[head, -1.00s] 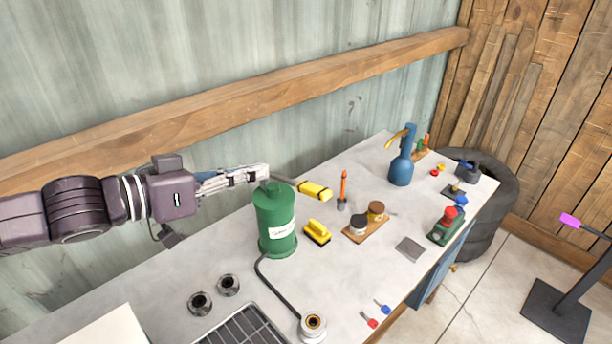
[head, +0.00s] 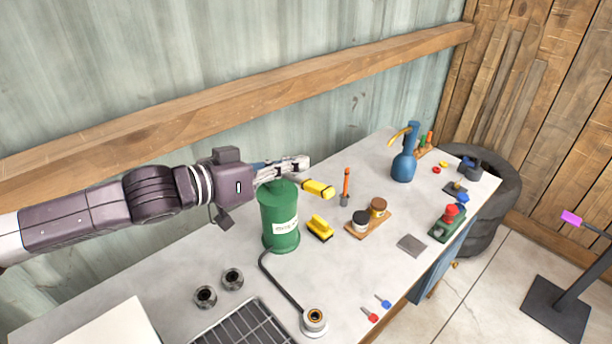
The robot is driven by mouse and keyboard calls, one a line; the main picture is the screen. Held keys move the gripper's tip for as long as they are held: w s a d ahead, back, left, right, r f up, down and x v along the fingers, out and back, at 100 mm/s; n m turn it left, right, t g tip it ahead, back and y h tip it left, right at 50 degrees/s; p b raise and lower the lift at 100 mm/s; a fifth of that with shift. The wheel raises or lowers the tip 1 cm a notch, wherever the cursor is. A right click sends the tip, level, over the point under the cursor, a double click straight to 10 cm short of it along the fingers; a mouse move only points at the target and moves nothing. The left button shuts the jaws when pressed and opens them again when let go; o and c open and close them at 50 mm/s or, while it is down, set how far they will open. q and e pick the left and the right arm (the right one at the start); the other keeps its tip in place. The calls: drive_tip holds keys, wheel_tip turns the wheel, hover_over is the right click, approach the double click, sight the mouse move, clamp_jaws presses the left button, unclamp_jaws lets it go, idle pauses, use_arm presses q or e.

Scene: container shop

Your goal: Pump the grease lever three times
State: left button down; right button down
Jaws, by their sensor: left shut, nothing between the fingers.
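The green grease canister (head: 279,222) stands upright on the workbench, with a white label and a dark hose from its lower side to a round fitting (head: 314,319). Its lever has a yellow grip (head: 319,189) that sticks out to the right above the canister. My left gripper (head: 304,162) is shut and empty, just above and behind the lever near the yellow grip. I cannot tell if its fingertips touch the lever. The arm hides the back of the canister's top. My right gripper is not in view.
The workbench (head: 230,315) holds a yellow brush (head: 320,228), an orange-handled tool (head: 346,187), a wooden tray of jars (head: 381,225) and a blue bottle (head: 403,166). A wooden beam (head: 250,103) runs along the wall behind my arm. A metal rack lies at the front.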

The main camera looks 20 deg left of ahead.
sight(294, 179)
use_arm(q)
drive_tip(key=shift+w+d+f, duration=0.15)
drive_tip(key=shift+d+f, duration=0.2)
drive_tip(key=shift+f, duration=0.35)
drive_tip(key=shift+w+d+f, duration=0.1)
drive_tip(key=shift+d+f, duration=0.2)
drive_tip(key=shift+f, duration=0.45)
drive_tip(key=shift+w+d+f, duration=0.15)
drive_tip(key=shift+d+f, duration=0.2)
drive_tip(key=shift+f, duration=0.35)
